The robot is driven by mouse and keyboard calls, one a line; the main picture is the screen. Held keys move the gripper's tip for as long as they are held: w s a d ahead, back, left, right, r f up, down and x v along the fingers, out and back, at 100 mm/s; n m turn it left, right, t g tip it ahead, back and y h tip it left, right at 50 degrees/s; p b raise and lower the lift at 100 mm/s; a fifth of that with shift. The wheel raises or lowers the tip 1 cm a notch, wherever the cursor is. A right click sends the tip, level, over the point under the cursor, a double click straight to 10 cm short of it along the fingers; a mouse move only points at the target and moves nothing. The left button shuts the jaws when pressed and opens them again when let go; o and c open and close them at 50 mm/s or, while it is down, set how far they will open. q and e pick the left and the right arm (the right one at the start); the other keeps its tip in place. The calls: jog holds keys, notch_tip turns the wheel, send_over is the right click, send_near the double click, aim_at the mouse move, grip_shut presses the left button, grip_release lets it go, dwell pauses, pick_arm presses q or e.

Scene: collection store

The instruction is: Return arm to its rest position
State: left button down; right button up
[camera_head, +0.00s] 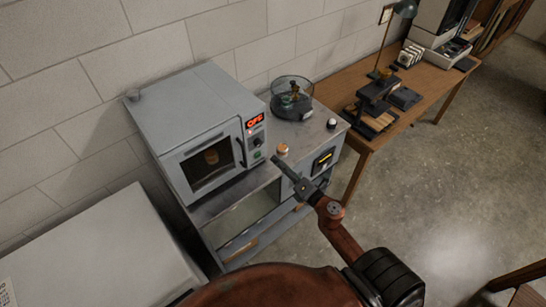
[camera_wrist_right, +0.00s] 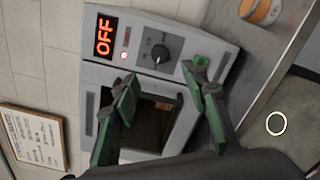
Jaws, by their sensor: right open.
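My right gripper (camera_head: 292,174) is in front of the counter, to the right of the oven, at the end of my reddish-brown arm. In the right wrist view my right gripper (camera_wrist_right: 163,80) has its two green-padded fingers spread apart with nothing between them. The grey oven (camera_head: 200,130) stands behind them with its door shut; its display (camera_wrist_right: 105,37) reads OFF. A knob (camera_wrist_right: 160,53) and a green button (camera_wrist_right: 201,60) show on its panel; one fingertip overlaps the button in the picture, and contact cannot be told. My left gripper is not in view.
An orange-topped container (camera_head: 282,149) and a round transparent chamber (camera_head: 291,98) stand on the metal bench (camera_head: 318,127) right of the oven. A wooden table (camera_head: 430,93) with equipment is farther right. A pale cabinet (camera_head: 110,255) is lower left. Floor at right is mostly clear.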

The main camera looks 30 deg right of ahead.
jog(key=shift+s, duration=0.45)
jog(key=s+d+f+m+g+h+b, duration=0.1)
jog(key=d+f+m+g, duration=0.15)
jog(key=f, duration=0.75)
jog(key=d+f+m+g+h, duration=0.15)
jog(key=f+m, duration=0.25)
jog(key=f, duration=0.6)
jog(key=s+d+f+m+g+b, duration=0.1)
jog(key=s+f+m+g, duration=0.2)
jog(key=f, duration=0.8)
jog(key=s+f+m+g+b, duration=0.1)
jog(key=s+f+m, duration=0.4)
jog(key=f, duration=0.6)
jog(key=s+a+f+m+g, duration=0.3)
jog(key=s+f, duration=0.6)
jog(key=s, duration=0.3)
jog(key=s+a+f+m+g+b, duration=0.1)
jog(key=s+a+f+m+g, duration=0.2)
jog(key=s+f, duration=0.7)
jog(key=s+a+f+m+g+b, duration=0.1)
jog(key=s+a+f+m+g, duration=0.2)
jog(key=s+f, duration=0.6)
jog(key=s+a, duration=0.1)
jog(key=s, duration=0.5)
jog(key=shift+f+y, duration=0.3)
jog(key=shift+y, duration=0.05)
